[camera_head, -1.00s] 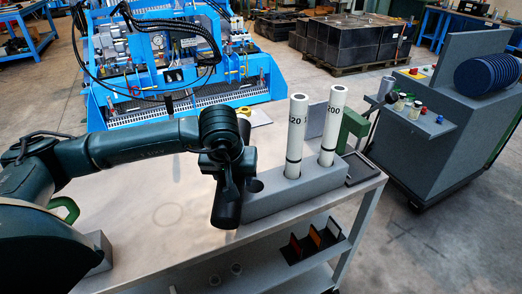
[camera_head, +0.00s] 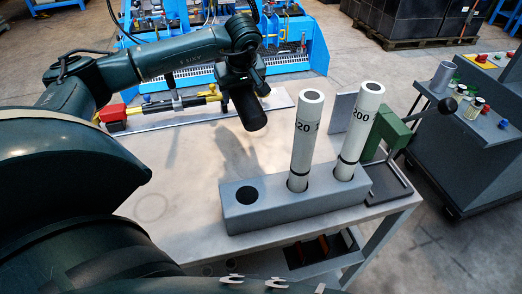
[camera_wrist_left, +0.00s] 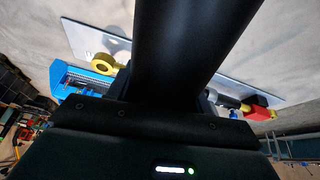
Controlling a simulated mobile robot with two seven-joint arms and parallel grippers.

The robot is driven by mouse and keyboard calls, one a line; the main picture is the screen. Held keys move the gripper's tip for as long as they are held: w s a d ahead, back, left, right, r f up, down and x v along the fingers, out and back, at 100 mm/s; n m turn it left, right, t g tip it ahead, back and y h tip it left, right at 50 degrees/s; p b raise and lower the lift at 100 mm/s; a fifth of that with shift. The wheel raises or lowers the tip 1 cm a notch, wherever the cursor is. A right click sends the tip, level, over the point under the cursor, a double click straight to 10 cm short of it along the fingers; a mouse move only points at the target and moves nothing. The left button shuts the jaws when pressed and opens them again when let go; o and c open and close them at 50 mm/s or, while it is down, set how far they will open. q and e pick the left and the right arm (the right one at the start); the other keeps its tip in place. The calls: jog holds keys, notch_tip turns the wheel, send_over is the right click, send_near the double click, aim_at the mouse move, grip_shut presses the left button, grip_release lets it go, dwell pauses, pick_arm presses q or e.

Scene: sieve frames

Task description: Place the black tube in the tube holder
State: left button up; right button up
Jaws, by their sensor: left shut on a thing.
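The tube holder (camera_head: 280,212) is a grey block on the table's right part. Its left hole (camera_head: 247,194) is empty and dark. Two white tubes with black bands, one marked 20 (camera_head: 302,150) and one marked 200 (camera_head: 357,135), stand in its other holes. My left gripper (camera_head: 241,86) is shut on the black tube (camera_head: 252,112), behind and above the left end of the holder. The tube is tilted, its lower end free and apart from the holder. In the left wrist view the black tube (camera_wrist_left: 195,40) fills the upper middle. My right gripper is not in view.
A yellow-and-red tool (camera_head: 150,108) lies on a pale plate behind the holder. A green device with a black-knobbed lever (camera_head: 388,130) stands close to the right of the holder. The grey table top (camera_head: 180,165) left of the holder is clear.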

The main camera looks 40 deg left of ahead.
pick_arm(q)
jog(key=shift+s, duration=0.1)
notch_tip(320, 180, down, 5)
jog(key=shift+r, duration=0.15)
notch_tip(320, 180, down, 4)
jog(key=shift+f+p, duration=0.15)
jog(key=shift+p, duration=0.5)
jog(key=shift+f, duration=0.25)
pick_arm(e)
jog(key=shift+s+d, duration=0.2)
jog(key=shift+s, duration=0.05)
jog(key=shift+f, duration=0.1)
pick_arm(q)
jog(key=shift+f, duration=0.2)
jog(key=o, duration=1.1)
